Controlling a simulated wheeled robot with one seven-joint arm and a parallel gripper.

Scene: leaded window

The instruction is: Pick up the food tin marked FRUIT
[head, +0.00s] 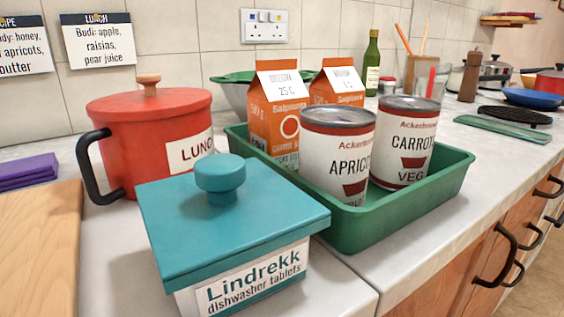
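Two food tins stand upright in a green tray (345,238) on the counter. The left tin (328,160) has a white and dark red label reading "Ackerho…" and "APRIC…"; its lower word is mostly hidden by the tray wall and I cannot read it. I see no readable FRUIT mark on either. The two tins stand very close together. My gripper is not in view.
Two orange cartons (275,118) stand in the tray behind the tins. A teal-lidded dishwasher tablets box (245,265) stands in front left of the tray. A red lunch pot (150,135) is behind it. A green bottle (371,65) and glass (426,80) stand behind.

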